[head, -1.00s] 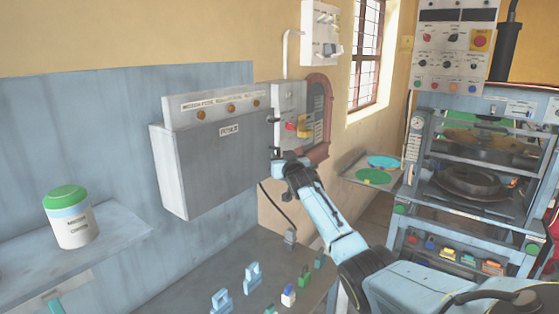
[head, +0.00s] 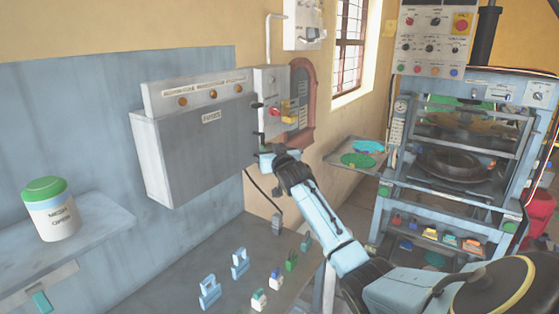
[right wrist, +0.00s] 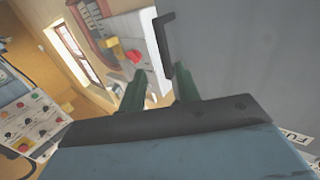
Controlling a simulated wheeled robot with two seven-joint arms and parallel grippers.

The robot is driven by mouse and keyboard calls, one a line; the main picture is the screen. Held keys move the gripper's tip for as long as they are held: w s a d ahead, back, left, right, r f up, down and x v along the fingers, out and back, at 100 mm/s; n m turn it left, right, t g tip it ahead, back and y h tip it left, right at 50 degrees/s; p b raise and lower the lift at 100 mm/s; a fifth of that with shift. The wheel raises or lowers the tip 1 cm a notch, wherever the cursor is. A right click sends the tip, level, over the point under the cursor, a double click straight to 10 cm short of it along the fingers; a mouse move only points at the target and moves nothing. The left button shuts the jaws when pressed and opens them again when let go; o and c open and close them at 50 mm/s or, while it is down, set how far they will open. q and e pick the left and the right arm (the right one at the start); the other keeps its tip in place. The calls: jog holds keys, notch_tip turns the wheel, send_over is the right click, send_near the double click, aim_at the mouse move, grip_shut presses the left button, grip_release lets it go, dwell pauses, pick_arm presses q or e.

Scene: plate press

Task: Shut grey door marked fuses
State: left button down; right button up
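The grey door (head: 200,155) marked fuses hangs on a wall box at centre left in the head view. It lies across the front of the box; I cannot tell whether a gap is left at its right edge. Its surface also fills the right of the right wrist view (right wrist: 250,50), with a black handle (right wrist: 166,42) near its edge. My right gripper (head: 266,152) is at the door's lower right edge. In the wrist view its two dark green fingers (right wrist: 159,88) are apart, close to the handle's lower end, with nothing visibly clamped between them. My left gripper is out of view.
A switch panel (head: 270,90) with red and yellow parts adjoins the door's right side. A bench (head: 225,285) with several small clips lies below. A green-lidded jar (head: 50,210) stands on a shelf at left. A press (head: 455,150) stands at right.

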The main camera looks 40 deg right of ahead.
jog(key=v, duration=0.8)
dwell(0.4)
jog(key=s+a+f+n+g+y, duration=0.2)
jog(key=s+a+f+g, duration=0.1)
jog(key=s+a+f, duration=0.55)
jog(key=s+a+f+n+g+y, duration=0.25)
jog(key=s+a+f, duration=0.25)
jog(key=a+f, duration=0.6)
jog(key=s+a+f+n+g+y, duration=0.15)
jog(key=s+a+f+g, duration=0.35)
jog(key=s, duration=0.5)
jog(key=s+a+f+n+g+y, duration=0.1)
jog(key=s+a+f+g+y, duration=0.1)
jog(key=s+a, duration=0.75)
notch_tip(320, 180, down, 26)
jog(key=s+d+g+b, duration=0.2)
jog(key=b, duration=0.1)
jog(key=s+d+f+b, duration=0.2)
jog(key=s+f, duration=1.5)
jog(key=f, duration=0.1)
jog(key=shift+d+f+n+g, duration=0.15)
jog(key=shift+d+n+g, duration=0.15)
jog(key=shift+d+g, duration=0.05)
